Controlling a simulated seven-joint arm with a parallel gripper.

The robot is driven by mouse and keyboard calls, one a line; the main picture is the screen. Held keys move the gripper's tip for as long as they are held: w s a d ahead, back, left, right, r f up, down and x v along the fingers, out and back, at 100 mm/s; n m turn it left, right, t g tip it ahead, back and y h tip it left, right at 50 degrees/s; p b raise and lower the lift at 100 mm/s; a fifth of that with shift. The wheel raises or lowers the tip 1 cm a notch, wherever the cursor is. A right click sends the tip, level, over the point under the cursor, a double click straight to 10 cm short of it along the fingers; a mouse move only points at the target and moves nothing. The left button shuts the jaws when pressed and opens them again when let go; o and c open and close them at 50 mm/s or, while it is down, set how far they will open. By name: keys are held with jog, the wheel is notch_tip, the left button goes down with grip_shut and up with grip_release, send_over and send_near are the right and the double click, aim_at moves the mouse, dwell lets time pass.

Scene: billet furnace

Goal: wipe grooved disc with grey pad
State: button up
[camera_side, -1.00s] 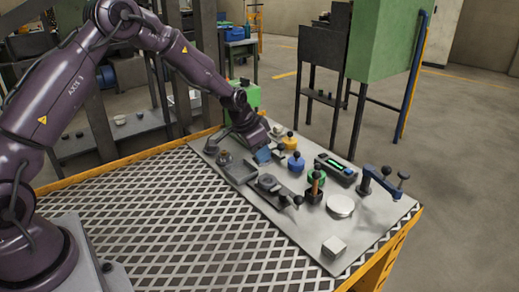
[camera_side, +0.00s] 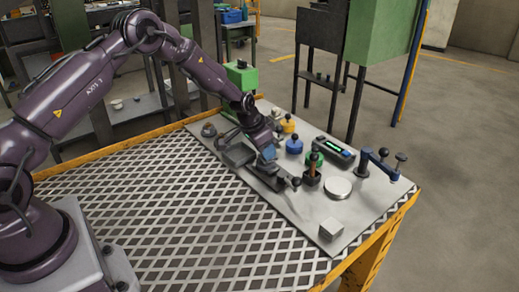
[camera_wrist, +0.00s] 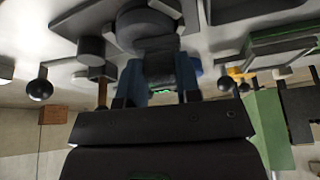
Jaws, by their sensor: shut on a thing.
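My gripper (camera_side: 269,155) has blue fingers and stands over the dark fixture at the middle of the grey plate. In the wrist view, my gripper (camera_wrist: 162,85) is shut on a dark grey block, which I take to be the grey pad (camera_wrist: 160,62). Beyond the pad is a dark round disc (camera_wrist: 143,20), likely the grooved disc, on a dark base. The pad overlaps the disc's near edge in this view; I cannot tell whether they touch. In the side view my gripper mostly hides the disc and pad. Grooves are not clear.
A dark tray (camera_side: 238,155) lies left of my gripper. To the right are a blue knobbed pot (camera_side: 294,146), a dark holder with a brown handle (camera_side: 312,173), a pale round plate (camera_side: 338,188), a blue clamp (camera_side: 376,163) and a light block (camera_side: 330,228). The patterned table area in front is clear.

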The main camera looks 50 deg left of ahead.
jog(key=shift+w+f, duration=0.1)
jog(key=shift+w, duration=0.35)
jog(key=shift+s+d, duration=0.2)
jog(key=shift+s, duration=1.7)
jog(key=shift+s+r, duration=0.1)
jog(key=shift+r, duration=0.15)
notch_tip(320, 180, up, 8)
jog(key=shift+f, duration=0.15)
